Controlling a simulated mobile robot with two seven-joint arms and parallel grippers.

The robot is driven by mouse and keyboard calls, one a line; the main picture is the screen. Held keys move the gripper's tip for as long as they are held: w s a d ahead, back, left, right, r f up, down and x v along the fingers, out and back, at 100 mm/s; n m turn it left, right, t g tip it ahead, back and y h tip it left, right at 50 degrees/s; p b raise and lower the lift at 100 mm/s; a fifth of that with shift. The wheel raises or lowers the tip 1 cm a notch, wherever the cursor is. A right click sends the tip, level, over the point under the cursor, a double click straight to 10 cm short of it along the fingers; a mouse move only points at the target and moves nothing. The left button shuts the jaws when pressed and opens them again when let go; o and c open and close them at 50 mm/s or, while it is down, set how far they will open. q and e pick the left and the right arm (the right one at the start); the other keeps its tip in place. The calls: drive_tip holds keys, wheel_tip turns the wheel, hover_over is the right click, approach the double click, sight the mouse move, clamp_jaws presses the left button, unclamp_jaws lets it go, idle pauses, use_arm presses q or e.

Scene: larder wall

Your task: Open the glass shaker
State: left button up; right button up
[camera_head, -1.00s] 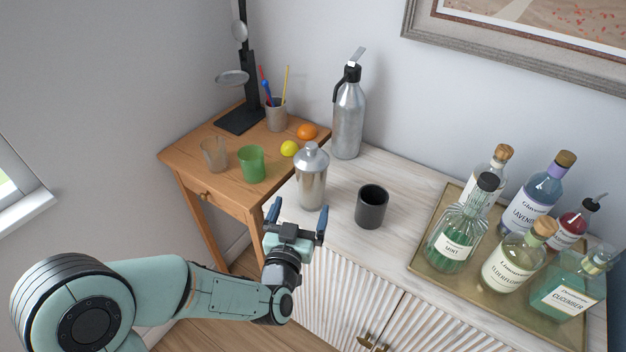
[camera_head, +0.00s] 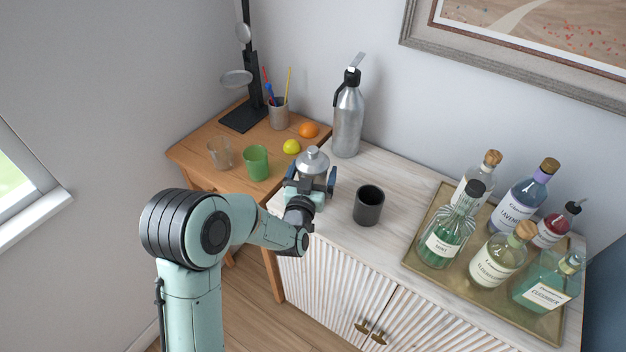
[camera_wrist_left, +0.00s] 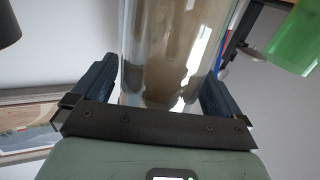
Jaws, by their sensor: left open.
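The shaker (camera_head: 312,159) stands upright near the left end of the white cabinet, with a shiny body and a silver domed cap. My left gripper (camera_head: 311,179) is open, with one blue finger on each side of the shaker. In the left wrist view the shaker's body (camera_wrist_left: 172,50) fills the space between the fingers (camera_wrist_left: 157,88). I cannot tell whether either finger touches it. The lower body is hidden behind the gripper in the head view, and the cap is out of the wrist view. My right gripper is not in view.
A dark cup (camera_head: 368,205) stands close right of the gripper. A siphon bottle (camera_head: 348,118) stands behind. A tray (camera_head: 424,262) with several bottles is at the right. The wooden side table (camera_head: 198,176) holds a green tumbler (camera_head: 256,163), a clear glass (camera_head: 220,153) and fruit.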

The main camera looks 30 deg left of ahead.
use_arm(q)
drive_tip(key=shift+w+a, duration=0.1)
drive_tip(key=shift+w, duration=0.2)
drive_tip(key=shift+s, duration=0.15)
